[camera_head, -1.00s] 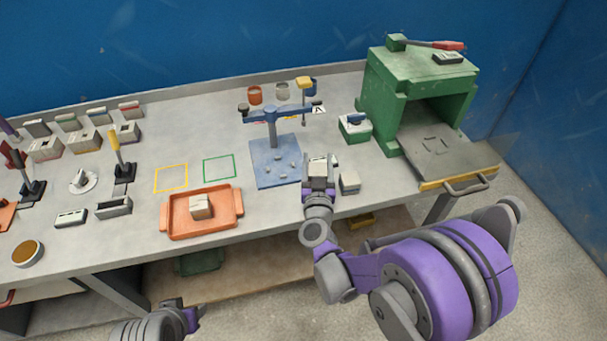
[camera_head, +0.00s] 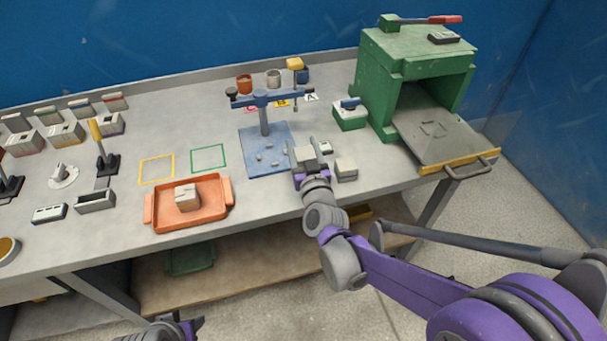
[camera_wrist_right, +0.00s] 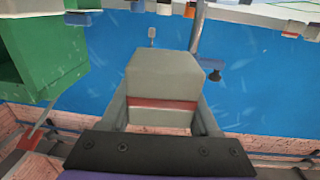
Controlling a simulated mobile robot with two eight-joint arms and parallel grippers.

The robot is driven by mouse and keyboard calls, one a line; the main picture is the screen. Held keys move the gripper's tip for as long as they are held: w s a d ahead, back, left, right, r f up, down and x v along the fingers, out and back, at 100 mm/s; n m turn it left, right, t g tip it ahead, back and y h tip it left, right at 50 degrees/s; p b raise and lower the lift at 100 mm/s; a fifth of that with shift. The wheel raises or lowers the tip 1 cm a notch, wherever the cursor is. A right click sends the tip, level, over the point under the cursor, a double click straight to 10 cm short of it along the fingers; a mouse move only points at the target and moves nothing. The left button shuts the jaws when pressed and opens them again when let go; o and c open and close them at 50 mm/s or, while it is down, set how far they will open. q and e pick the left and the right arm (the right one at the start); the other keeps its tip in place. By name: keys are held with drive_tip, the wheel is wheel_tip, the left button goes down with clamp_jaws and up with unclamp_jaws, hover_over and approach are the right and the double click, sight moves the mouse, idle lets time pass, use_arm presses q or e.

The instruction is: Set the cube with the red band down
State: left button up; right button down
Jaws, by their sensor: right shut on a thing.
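The cube with the red band (camera_wrist_right: 162,90) is pale grey and fills the middle of the right wrist view, held between my right gripper's fingers (camera_wrist_right: 163,118). The red band runs across its face. In the head view the cube (camera_head: 306,153) shows in my right gripper (camera_head: 307,162), beside the right edge of the blue plate of the press stand (camera_head: 256,163). Whether its underside touches anything is hidden. My left gripper (camera_head: 192,326) is at the bottom edge of the head view, away from the bench; its jaws are too small to read.
A grey block (camera_head: 346,170) stands just right of my right gripper. An orange tray (camera_head: 222,212) holds a pale cube (camera_head: 187,197). Yellow (camera_head: 157,169) and green (camera_head: 208,158) outlined squares on the bench are empty. A green press (camera_head: 376,85) stands at the right.

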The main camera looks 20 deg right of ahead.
wheel_tip(320, 180, down, 7)
drive_tip(key=shift+r+b, duration=0.1)
drive_tip(key=shift+b, duration=0.55)
drive_tip(key=shift+f, duration=0.2)
drive_tip(key=shift+c, duration=0.6)
unclamp_jaws()
